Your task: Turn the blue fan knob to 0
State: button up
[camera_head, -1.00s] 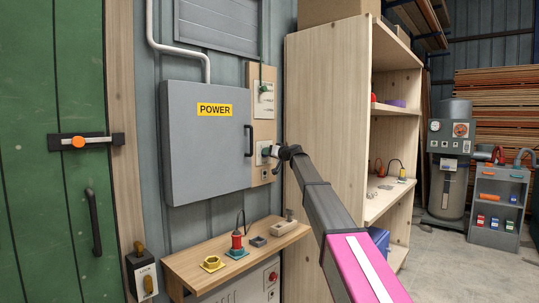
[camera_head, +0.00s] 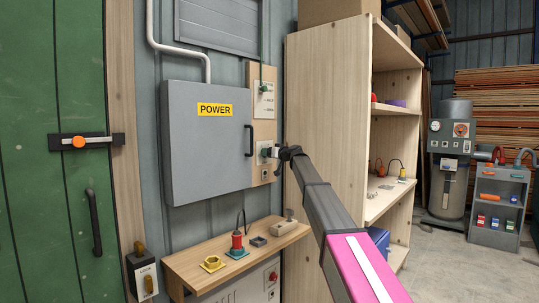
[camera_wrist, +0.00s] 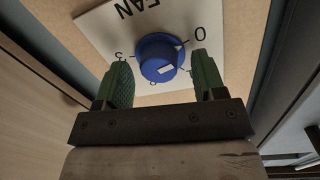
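The blue fan knob (camera_wrist: 160,55) sits on a white plate (camera_wrist: 97,22) marked FAN in the wrist view. The 0 is at its upper right and a 3 at its left; other marks below are partly hidden. A white mark shows on the knob's lower right part, but I cannot tell exactly which number it faces. My gripper (camera_wrist: 161,64) is open, with one green finger on each side of the knob and gaps visible between. In the head view my gripper (camera_head: 270,152) is at the wooden panel (camera_head: 263,130) and hides the knob.
A grey POWER cabinet (camera_head: 205,150) stands left of the panel, with a black handle. Another switch plate (camera_head: 264,98) is above. A wooden shelf unit (camera_head: 325,140) stands close on the right. A small bench (camera_head: 195,272) with several parts is below.

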jog(key=shift+d, duration=0.1)
jog(key=v, duration=1)
jog(key=shift+s+d, duration=0.15)
jog(key=shift+s, duration=0.15)
jog(key=s+d+f+m+g+h, duration=0.1)
jog(key=s+d+f+g+h, duration=0.15)
jog(key=s+f, duration=0.7)
jog(key=s+d+f+m+g+h, duration=0.1)
jog(key=s+d+f+m+h, duration=0.2)
jog(key=f, duration=1.3)
jog(key=s+d+f+g+h, duration=0.15)
jog(key=s+d+f, duration=0.4)
jog(key=f, duration=0.75)
jog(key=s+d+f+m+g+h, duration=0.1)
jog(key=s+d+f+g+h, duration=0.1)
jog(key=s+f, duration=0.4)
jog(key=s+d+f+m+g+h, duration=0.1)
jog(key=s+d+f+g+h, duration=0.1)
jog(key=s+d+f, duration=0.2)
jog(key=s+d+f+m+g+h, duration=0.1)
jog(key=s+d+f, duration=0.3)
jog(key=s+f, duration=0.6)
jog(key=s+g+h, duration=0.1)
jog(key=s, duration=0.7)
jog(key=shift+m, duration=0.3)
